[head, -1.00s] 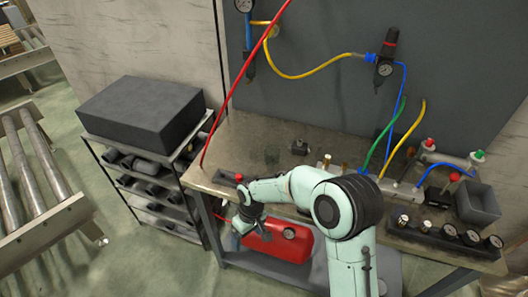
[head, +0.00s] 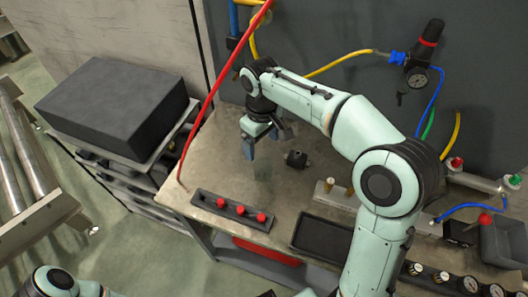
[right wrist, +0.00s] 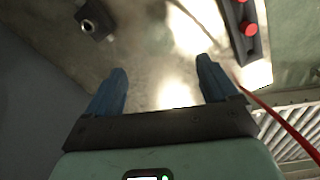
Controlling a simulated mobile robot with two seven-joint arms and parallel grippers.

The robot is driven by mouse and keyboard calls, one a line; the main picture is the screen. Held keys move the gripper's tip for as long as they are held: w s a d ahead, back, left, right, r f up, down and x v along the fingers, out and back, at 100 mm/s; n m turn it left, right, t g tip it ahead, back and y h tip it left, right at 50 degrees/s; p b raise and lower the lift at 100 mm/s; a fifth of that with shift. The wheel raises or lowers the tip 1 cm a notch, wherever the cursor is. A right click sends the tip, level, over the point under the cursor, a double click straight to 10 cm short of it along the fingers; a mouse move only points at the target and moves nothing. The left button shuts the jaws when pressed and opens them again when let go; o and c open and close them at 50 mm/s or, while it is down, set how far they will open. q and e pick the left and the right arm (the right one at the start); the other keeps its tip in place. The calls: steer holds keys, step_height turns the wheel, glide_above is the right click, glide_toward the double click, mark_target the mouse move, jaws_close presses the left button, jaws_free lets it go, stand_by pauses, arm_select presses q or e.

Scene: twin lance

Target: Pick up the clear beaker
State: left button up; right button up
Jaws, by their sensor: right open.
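The clear beaker (head: 262,170) is a faint see-through shape on the workbench (head: 187,185), just below my right gripper in the head view. My right gripper (head: 266,145) is open, its blue fingers pointing down above the beaker, with nothing gripped. In the right wrist view, the open fingers (right wrist: 162,66) frame a bright, glary patch of bench. The beaker's outline cannot be told apart there. Part of my left arm shows at the lower left of the head view, but its gripper is out of view.
A black strip with red knobs (head: 232,208) lies at the bench's front edge. A small black block (head: 296,159) stands right of the beaker. A dark tray (head: 320,238) lies front right. A red hose (head: 213,100) runs up at the left.

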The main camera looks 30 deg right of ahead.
steer(key=b, duration=0.1)
glide_toward(263, 168)
steer(key=shift+s+a+f, duration=0.1)
steer(key=shift+s+a, duration=0.2)
steer(key=shift+s, duration=0.2)
steer(key=shift+s+a, duration=0.3)
steer(key=shift+s, duration=0.2)
steer(key=shift+w+f, duration=0.1)
steer(key=shift+f, duration=0.5)
step_height(263, 168, down, 5)
steer(key=shift+f+b, duration=0.1)
steer(key=shift+b, duration=0.2)
steer(key=c, duration=1)
steer(key=shift+c, duration=0.2)
